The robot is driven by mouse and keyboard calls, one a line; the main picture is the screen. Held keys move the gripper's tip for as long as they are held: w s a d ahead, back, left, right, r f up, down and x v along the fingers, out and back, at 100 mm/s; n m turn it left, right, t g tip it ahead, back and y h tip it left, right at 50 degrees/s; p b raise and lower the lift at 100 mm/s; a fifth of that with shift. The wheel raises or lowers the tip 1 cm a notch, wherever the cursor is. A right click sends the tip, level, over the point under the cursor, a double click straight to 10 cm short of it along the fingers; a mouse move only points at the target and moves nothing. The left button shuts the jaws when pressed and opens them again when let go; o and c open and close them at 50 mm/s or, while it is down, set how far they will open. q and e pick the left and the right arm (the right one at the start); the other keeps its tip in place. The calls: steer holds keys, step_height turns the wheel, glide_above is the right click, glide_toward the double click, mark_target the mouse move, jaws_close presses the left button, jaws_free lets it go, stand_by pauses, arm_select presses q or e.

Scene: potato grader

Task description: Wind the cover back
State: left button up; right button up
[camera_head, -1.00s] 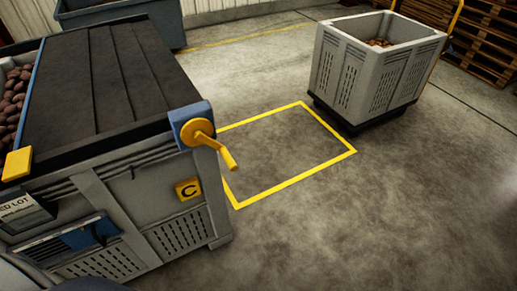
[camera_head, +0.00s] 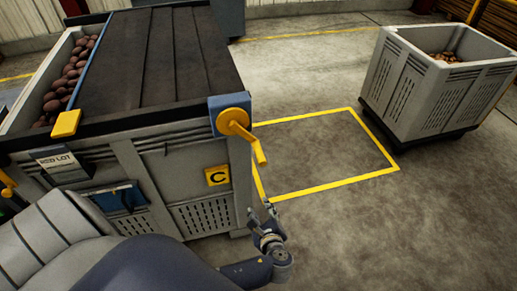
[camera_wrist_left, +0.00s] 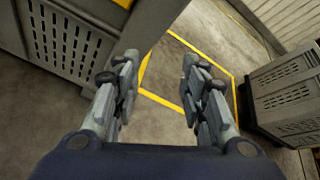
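The dark slatted cover (camera_head: 160,58) lies over most of the grey bin marked C (camera_head: 205,218). Red potatoes (camera_head: 68,78) show in the uncovered strip at its left. A yellow crank (camera_head: 242,128) sits on a blue mount at the bin's near right corner, its handle pointing down to the right. My left gripper (camera_head: 270,208) is below the crank handle, apart from it. In the left wrist view my left gripper (camera_wrist_left: 155,85) has its fingers spread with nothing between them; the bin's slotted side (camera_wrist_left: 70,40) is at the left. My right gripper is not in view.
A yellow floor outline (camera_head: 325,186) encloses bare concrete right of the bin. A pale crate (camera_head: 440,85) with potatoes stands beyond it on a dark base. A yellow block (camera_head: 66,124) and a RED LOT label (camera_head: 60,160) are at the bin's front left.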

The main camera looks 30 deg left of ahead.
mark_target(255, 143)
arm_select(q)
steer(key=r+t+y, duration=0.1)
steer(key=r, duration=0.5)
steer(key=w+r+t+y, duration=0.1)
steer(key=r+y, duration=0.1)
steer(key=r, duration=0.4)
steer(key=d+r+y, duration=0.1)
steer(key=r, duration=0.5)
steer(key=shift+w+r+t+y, duration=0.15)
steer(key=shift+r+t+y, duration=0.15)
steer(key=shift+r+t, duration=0.1)
steer(key=x, duration=1)
steer(key=shift+w+a+f+p, duration=0.15)
steer(key=shift+a+p, duration=0.1)
steer(key=shift+p, duration=0.15)
jaws_close()
